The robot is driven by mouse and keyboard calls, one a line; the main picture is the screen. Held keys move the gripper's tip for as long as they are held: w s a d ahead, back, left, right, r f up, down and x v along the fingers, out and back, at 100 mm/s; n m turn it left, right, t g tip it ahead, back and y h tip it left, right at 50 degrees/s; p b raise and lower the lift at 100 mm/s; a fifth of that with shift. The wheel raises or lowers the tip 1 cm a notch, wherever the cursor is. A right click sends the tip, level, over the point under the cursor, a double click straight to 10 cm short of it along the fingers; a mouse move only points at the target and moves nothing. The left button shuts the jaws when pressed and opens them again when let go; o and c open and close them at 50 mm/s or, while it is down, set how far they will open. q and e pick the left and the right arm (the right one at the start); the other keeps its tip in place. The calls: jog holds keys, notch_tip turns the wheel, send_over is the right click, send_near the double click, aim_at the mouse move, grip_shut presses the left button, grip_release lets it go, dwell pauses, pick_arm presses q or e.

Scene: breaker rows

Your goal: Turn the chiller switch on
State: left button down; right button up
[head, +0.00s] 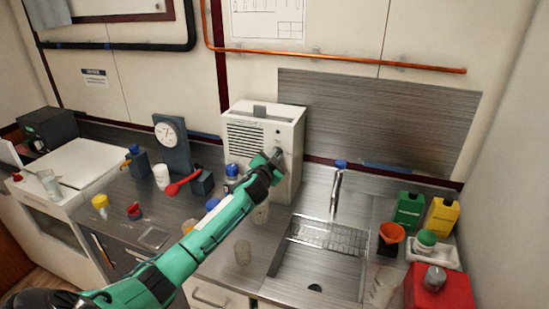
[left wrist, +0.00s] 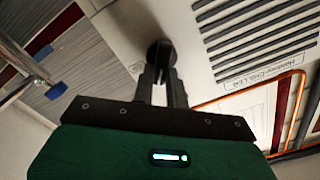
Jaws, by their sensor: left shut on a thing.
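The chiller (head: 265,132) is a white box with a vent grille, standing against the back wall on the steel counter. In the left wrist view its white front (left wrist: 175,22) shows with dark vent slots and a label strip. My left gripper (head: 277,156) reaches the right part of the chiller's front. In the left wrist view the left gripper (left wrist: 162,75) is shut on a round black switch knob (left wrist: 161,52). The fingers partly cover the knob, so its setting cannot be told. My right gripper is not in view.
A sink (head: 320,262) with a tap (head: 336,190) lies right of the chiller. Green and yellow bottles (head: 441,216) and a red container (head: 438,290) stand further right. A gauge stand (head: 172,145) and a red-handled item (head: 184,184) stand left.

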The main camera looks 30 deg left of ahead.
pick_arm(q)
jog(key=shift+d+f+m, duration=0.1)
jog(key=shift+f+m, duration=0.1)
jog(key=shift+m, duration=1.55)
jog(key=shift+d+f+m, duration=0.1)
jog(key=shift+f+m, duration=0.05)
jog(key=shift+m, duration=1.55)
jog(key=shift+d+f+m, duration=0.1)
jog(key=shift+f+m, duration=0.1)
jog(key=shift+m, duration=1.55)
jog(key=c, duration=1.4)
grip_release()
jog(key=b+v, duration=0.3)
jog(key=v, duration=1)
jog(key=shift+s+d, duration=0.15)
jog(key=shift+s, duration=0.15)
